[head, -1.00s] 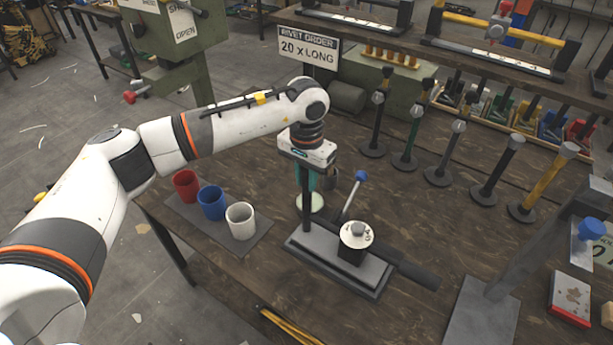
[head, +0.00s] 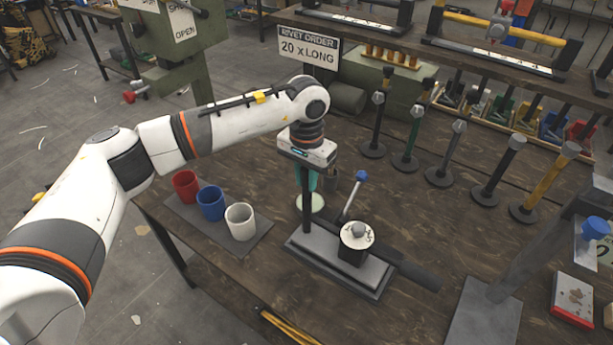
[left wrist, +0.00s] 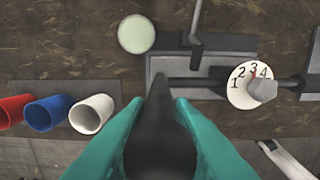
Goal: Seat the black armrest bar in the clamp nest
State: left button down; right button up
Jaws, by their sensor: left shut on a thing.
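My left gripper (head: 308,178) has teal fingers and is shut on the black armrest bar (head: 306,210). The bar hangs upright below the fingers, over the left end of the clamp nest (head: 330,262), a stepped grey fixture on the bench. In the left wrist view the bar (left wrist: 158,130) stands between the fingers (left wrist: 160,115), its far end over the nest's left part (left wrist: 220,47). I cannot tell whether it touches the nest. The nest carries a white numbered dial (head: 357,234) and a lever with a blue knob (head: 361,176). My right gripper is not in view.
Red (head: 185,185), blue (head: 211,203) and white (head: 240,221) cups stand on a grey mat left of the nest. A pale green disc (head: 310,203) lies behind the nest. Several upright posts (head: 441,175) stand behind right. A grey stand (head: 482,315) is at front right.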

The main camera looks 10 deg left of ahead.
pick_arm(q)
jog(key=shift+b, duration=0.55)
dwell(0.6)
dwell(0.5)
jog(key=shift+f+b, duration=1.1)
jog(key=shift+b, duration=0.2)
jog(key=c, duration=1.2)
grip_release()
jog(key=shift+r, duration=0.1)
jog(key=shift+o, duration=0.2)
jog(key=shift+r, duration=0.4)
notch_tip(320, 180, up, 11)
jog(key=b, duration=0.2)
jog(key=shift+r+b, duration=0.1)
jog(key=shift+b, duration=0.3)
